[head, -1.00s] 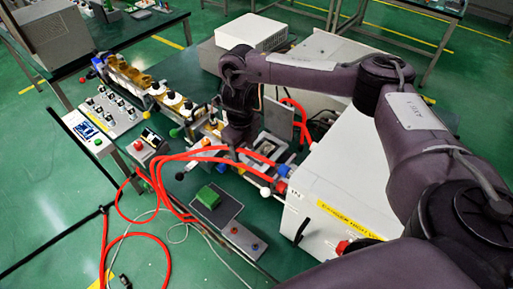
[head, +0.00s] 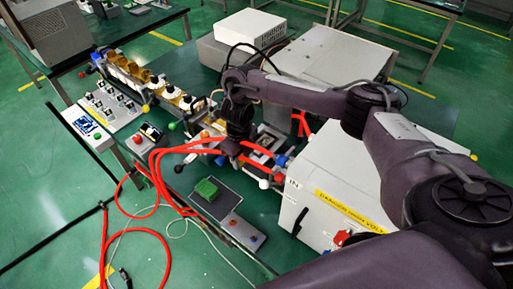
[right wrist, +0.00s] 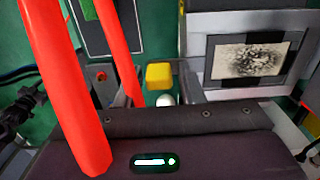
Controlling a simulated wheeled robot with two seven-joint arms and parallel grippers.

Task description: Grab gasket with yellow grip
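A yellow block-shaped grip (right wrist: 159,75) shows at the middle of the right wrist view, just ahead of my right gripper (right wrist: 159,88). The gripper's two fingers stand apart, one to each side of the yellow grip in the picture; contact with it cannot be made out. The gasket itself cannot be made out below the grip. In the head view my right gripper (head: 238,150) points down over the bench fixture, with its tips hidden behind red hoses. My left gripper is not in view.
Red hoses (head: 180,152) loop close around my right gripper, and one (right wrist: 65,85) crosses the right wrist view. A white cabinet (head: 325,185) stands to the right. A framed plate (right wrist: 250,58) lies beside the grip. A green block (head: 206,189) sits on a dark pad in front.

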